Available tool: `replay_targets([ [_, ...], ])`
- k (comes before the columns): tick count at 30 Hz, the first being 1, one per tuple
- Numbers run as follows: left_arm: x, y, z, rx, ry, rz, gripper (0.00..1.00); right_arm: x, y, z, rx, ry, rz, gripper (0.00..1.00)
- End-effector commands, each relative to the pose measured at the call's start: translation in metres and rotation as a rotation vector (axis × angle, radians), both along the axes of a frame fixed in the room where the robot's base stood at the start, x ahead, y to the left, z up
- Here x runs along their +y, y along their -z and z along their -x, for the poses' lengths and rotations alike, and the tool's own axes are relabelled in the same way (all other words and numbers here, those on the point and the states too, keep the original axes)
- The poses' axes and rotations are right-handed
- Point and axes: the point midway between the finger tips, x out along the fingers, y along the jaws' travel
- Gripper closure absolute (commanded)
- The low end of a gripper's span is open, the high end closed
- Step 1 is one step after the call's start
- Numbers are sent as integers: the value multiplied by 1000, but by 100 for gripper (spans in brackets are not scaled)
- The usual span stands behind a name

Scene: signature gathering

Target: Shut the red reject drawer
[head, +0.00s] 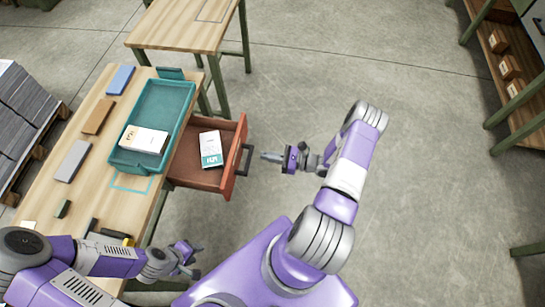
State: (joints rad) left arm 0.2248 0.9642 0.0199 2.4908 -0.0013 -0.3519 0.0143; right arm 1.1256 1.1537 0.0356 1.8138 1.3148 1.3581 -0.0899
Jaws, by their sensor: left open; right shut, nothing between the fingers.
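The red drawer (234,174) stands pulled out from the right side of the wooden workbench. A white booklet with a teal band (210,149) lies inside it. The dark handle (246,160) is on the drawer's outer front. My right gripper (265,156) is shut and empty, pointing left at the handle with its tip just short of it or touching; I cannot tell which. My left gripper (198,261) is open and empty, low beside the bench's near right side, away from the drawer.
On the bench (60,205), a teal tray (185,97) holds a white booklet stack (144,140). Blue, brown and grey blocks lie left of it. Another table (185,30) stands behind. Shelves (510,75) are at far right. The floor right of the drawer is clear.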

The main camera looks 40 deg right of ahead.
Motion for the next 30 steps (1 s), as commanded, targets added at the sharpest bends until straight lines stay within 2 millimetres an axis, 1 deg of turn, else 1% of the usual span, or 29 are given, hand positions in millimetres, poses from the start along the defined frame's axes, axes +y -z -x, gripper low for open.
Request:
replay_targets([
  [1, 0, 2, 0, 0, 0, 0, 57, 9, 1, -9, 0, -6, -1, 100],
  [6, 0, 7, 0, 0, 0, 0, 57, 33, 1, -36, 0, -6, -1, 100],
  [9, 0, 10, 0, 0, 0, 0, 57, 45, 1, -50, 0, -6, 0, 100],
  [13, 0, 13, 0, 0, 0, 0, 57, 55, 1, -62, 1, -5, 2, 100],
  [18, 0, 15, 0, 0, 0, 0, 57, 61, 1, -70, 0, -4, 1, 100],
  [30, 0, 14, 0, 0, 0, 0, 57, 62, 0, -71, 2, -2, 1, 100],
])
